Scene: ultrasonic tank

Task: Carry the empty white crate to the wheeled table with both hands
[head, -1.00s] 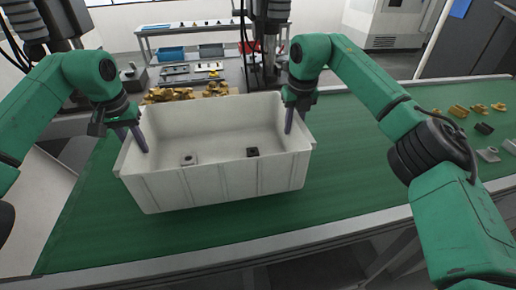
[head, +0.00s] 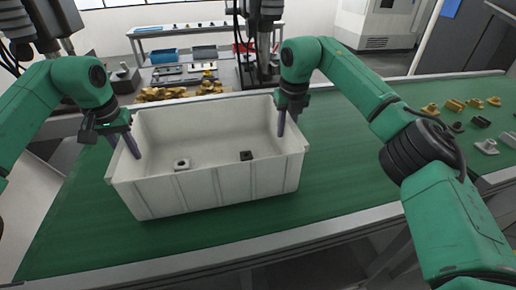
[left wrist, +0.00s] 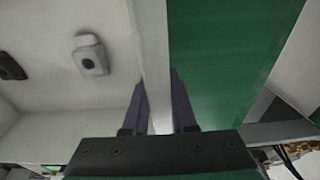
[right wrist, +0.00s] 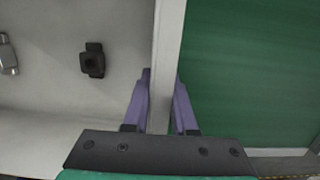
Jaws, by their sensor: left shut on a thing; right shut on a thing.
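The white crate (head: 215,188) is over the green belt (head: 330,190), upright and slightly turned; I cannot tell whether its base touches the belt. It is not empty: a light grey part (head: 182,164) and a dark part (head: 246,155) lie on its floor. My left gripper (head: 132,146) is shut on the crate's left wall, and the left wrist view shows its fingers on both sides of that wall (left wrist: 152,50). My right gripper (head: 281,122) is shut on the right wall, which also shows between its fingers in the right wrist view (right wrist: 166,50).
Several gold and dark parts (head: 455,105) lie on the belt at the right. More gold parts (head: 160,93) are behind the crate. A table with blue bins (head: 164,55) stands at the back; its feet are hidden.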

